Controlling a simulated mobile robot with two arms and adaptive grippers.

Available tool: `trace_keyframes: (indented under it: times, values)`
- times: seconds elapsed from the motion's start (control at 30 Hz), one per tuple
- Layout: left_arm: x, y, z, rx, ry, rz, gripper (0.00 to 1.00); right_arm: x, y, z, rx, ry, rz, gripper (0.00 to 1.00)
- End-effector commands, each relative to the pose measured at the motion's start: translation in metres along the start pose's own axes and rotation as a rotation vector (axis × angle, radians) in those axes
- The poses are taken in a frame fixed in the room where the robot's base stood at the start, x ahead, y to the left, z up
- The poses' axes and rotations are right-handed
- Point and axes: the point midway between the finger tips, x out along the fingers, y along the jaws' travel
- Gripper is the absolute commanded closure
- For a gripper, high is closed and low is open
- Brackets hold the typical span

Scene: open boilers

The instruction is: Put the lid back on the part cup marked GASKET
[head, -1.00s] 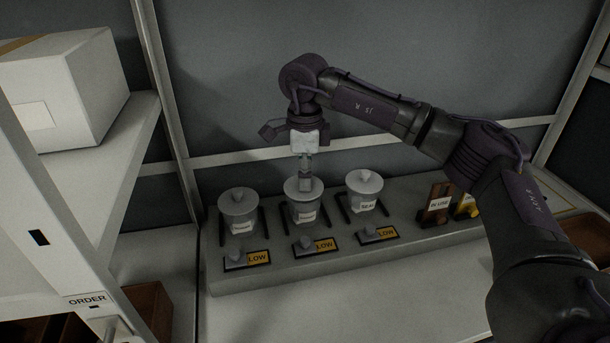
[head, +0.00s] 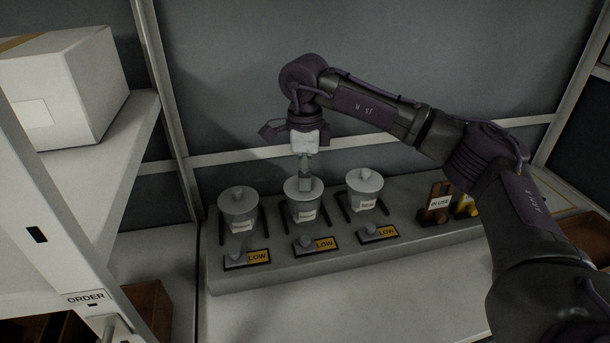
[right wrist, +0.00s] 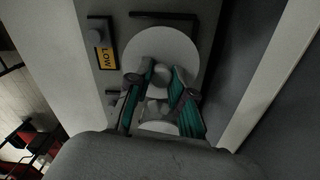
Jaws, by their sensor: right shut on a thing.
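Three part cups with pale round lids and knobs stand in a row on a grey block: a left cup (head: 239,215), a middle cup (head: 305,210) and a right cup (head: 365,197). Each has a small white label, too blurred to read surely. My right gripper (head: 305,184) points straight down at the middle cup, shut on its lid's knob. The middle lid (head: 291,186) lies level at the cup's mouth; I cannot tell whether it is fully seated. In the right wrist view, the teal-padded fingers (right wrist: 160,95) stand in front of a pale disc (right wrist: 180,45). My left gripper is out of view.
Yellow LOW plates (head: 324,244) with grey knobs lie before the cups. Dark low rails flank the cups. An IN USE holder (head: 438,204) stands right. A shelf with a white box (head: 65,85) is at left. The front counter (head: 340,310) is clear.

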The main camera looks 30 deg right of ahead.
Motion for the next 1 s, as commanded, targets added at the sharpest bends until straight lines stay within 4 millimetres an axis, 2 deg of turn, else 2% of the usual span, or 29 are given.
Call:
trace_keyframes:
  times: [0.13,0.17,0.3,0.33,0.53,0.7,1.0]
  values:
    - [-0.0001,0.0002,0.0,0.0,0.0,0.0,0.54,-0.0001,0.0001,0.0001,0.0,0.0,0.0,0.97]
    - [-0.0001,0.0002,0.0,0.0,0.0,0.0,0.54,-0.0001,0.0001,0.0001,0.0,0.0,0.0,0.75]
    - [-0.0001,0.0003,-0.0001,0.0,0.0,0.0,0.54,-0.0001,0.0001,0.0001,0.0,0.0,0.0,0.52]
    - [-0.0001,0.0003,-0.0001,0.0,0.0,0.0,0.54,-0.0001,0.0001,0.0,0.0,0.0,0.0,0.49]
    - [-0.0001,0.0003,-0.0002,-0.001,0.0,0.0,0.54,-0.0001,0.0001,0.0,0.0,0.0,0.0,0.49]
    - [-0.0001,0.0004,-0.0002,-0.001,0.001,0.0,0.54,0.0,0.0001,0.0,0.0,0.0,0.0,0.24]
    - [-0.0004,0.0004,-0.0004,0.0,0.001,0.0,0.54,-0.0004,0.0001,0.0,0.0,0.0,0.0,0.24]
